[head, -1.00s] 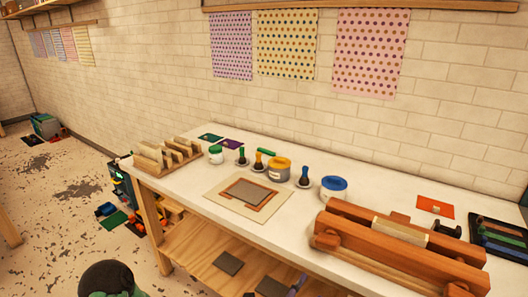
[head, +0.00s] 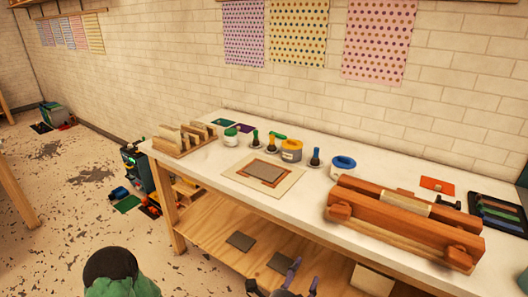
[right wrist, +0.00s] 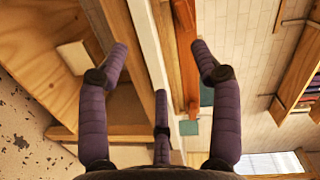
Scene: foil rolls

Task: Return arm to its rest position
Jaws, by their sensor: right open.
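My right gripper (head: 287,277) shows at the bottom edge of the head view, in front of the workbench. Its purple-grey fingers are spread and hold nothing. In the right wrist view the open fingers (right wrist: 159,55) stand apart, with the bench's white edge (right wrist: 147,42) running behind them. The white-topped workbench (head: 228,205) stands ahead, and the gripper appears clear of it. The rest of the right arm is hidden below the head view. My left gripper is out of view.
On the bench are a wooden rack (head: 190,143), a print board (head: 236,176), several pots and brushes, and a large wooden roller press (head: 400,228). Grey plates (head: 240,240) lie on the lower shelf (head: 210,226). The floor (head: 75,190) to the left is mostly open.

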